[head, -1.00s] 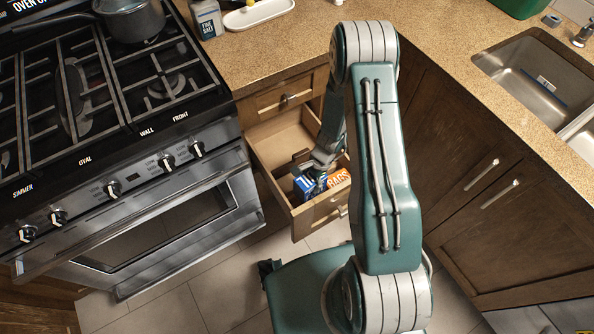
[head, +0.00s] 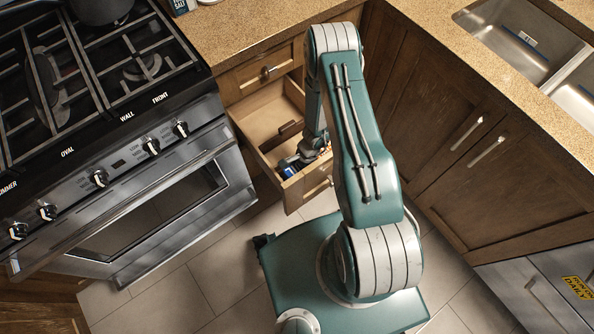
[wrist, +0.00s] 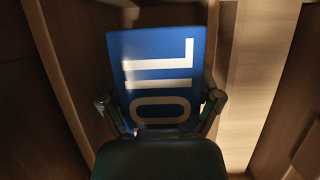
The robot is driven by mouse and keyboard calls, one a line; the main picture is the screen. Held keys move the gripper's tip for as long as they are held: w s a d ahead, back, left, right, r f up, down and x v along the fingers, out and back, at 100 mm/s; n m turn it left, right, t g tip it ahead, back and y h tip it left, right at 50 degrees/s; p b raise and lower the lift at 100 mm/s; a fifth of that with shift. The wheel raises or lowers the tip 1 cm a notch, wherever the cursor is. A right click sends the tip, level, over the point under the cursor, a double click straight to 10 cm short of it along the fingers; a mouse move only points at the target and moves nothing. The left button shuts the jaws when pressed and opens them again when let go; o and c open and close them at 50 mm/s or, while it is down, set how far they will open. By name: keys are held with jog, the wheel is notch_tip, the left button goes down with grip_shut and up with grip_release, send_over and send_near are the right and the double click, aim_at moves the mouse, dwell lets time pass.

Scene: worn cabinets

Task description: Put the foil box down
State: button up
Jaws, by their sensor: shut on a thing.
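The foil box is blue with large white letters and fills the middle of the wrist view (wrist: 195,75). My gripper (wrist: 160,104) has one finger on each side of it and is shut on it. In the head view my gripper (head: 303,161) is low inside the open drawer (head: 257,120), near its front panel. Only a small blue part of the box (head: 287,171) shows there, beside the gripper. I cannot tell whether the box touches the drawer floor.
The drawer's back part looks mostly empty, with a dark brown piece (head: 289,131) near its middle. The stove (head: 150,190) stands close on the left. Closed cabinets (head: 450,130) are on the right. My arm hides part of the drawer's right side.

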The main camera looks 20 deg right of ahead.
jog(key=shift+a+f, duration=0.1)
jog(key=shift+f, duration=0.1)
jog(key=o, duration=1.1)
jog(key=shift+c, duration=0.2)
jog(key=shift+r, duration=0.1)
